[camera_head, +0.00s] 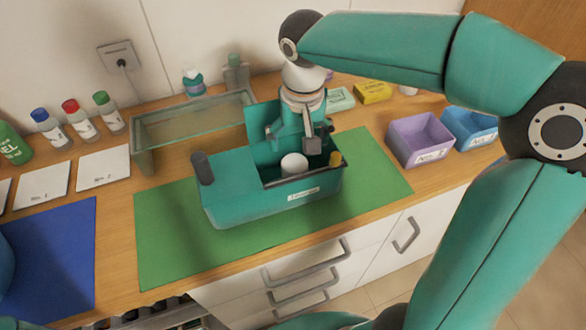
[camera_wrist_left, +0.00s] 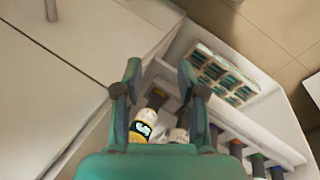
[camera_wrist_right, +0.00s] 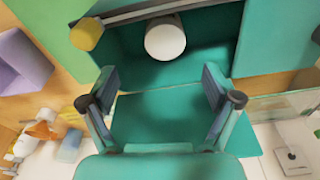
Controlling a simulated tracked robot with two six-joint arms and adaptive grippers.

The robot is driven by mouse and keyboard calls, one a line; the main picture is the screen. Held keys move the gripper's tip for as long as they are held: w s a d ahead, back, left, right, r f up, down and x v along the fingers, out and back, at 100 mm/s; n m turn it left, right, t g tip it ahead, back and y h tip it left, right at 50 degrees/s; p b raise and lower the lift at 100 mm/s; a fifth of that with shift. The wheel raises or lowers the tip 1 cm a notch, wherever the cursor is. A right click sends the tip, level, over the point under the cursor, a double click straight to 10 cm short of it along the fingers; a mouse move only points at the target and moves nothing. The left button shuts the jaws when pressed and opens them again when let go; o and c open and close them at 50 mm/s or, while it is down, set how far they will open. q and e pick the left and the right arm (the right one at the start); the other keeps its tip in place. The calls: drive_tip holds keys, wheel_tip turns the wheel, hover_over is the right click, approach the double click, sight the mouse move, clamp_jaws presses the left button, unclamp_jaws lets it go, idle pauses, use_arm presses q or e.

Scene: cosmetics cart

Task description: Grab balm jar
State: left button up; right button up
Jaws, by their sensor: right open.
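A white round-topped jar (camera_head: 294,164), which looks like the balm jar, stands inside the teal caddy (camera_head: 262,206) on the green mat. It shows from above in the right wrist view (camera_wrist_right: 165,38). My right gripper (camera_head: 302,140) is over the back of the caddy, just behind the jar. Its fingers (camera_wrist_right: 160,90) are spread and empty, and the jar lies beyond them, not between them. My left gripper (camera_wrist_left: 158,80) is open and empty, low by the cabinet, above an open compartment with several bottles. The jar's lower part is hidden in the head view.
The caddy has a dark-ended handle post (camera_head: 202,167). A glass tray (camera_head: 190,122) stands behind left; purple (camera_head: 420,139) and blue (camera_head: 470,128) bins stand right. The green mat (camera_head: 165,240) is bare at front left.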

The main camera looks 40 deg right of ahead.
sight(294, 163)
drive_tip(key=f, duration=0.4)
drive_tip(key=shift+w+d+f, duration=0.1)
drive_tip(key=shift+w+f, duration=0.1)
drive_tip(key=shift+f, duration=0.15)
drive_tip(key=shift+w+a+f+p, duration=0.1)
drive_tip(key=shift+w+f+p, duration=0.1)
drive_tip(key=shift+f, duration=1.15)
drive_tip(key=shift+w+a+f+p, duration=0.1)
drive_tip(key=shift+w+f+p, duration=0.1)
drive_tip(key=shift+f, duration=1.1)
drive_tip(key=c, duration=1.3)
drive_tip(key=shift+r, duration=0.15)
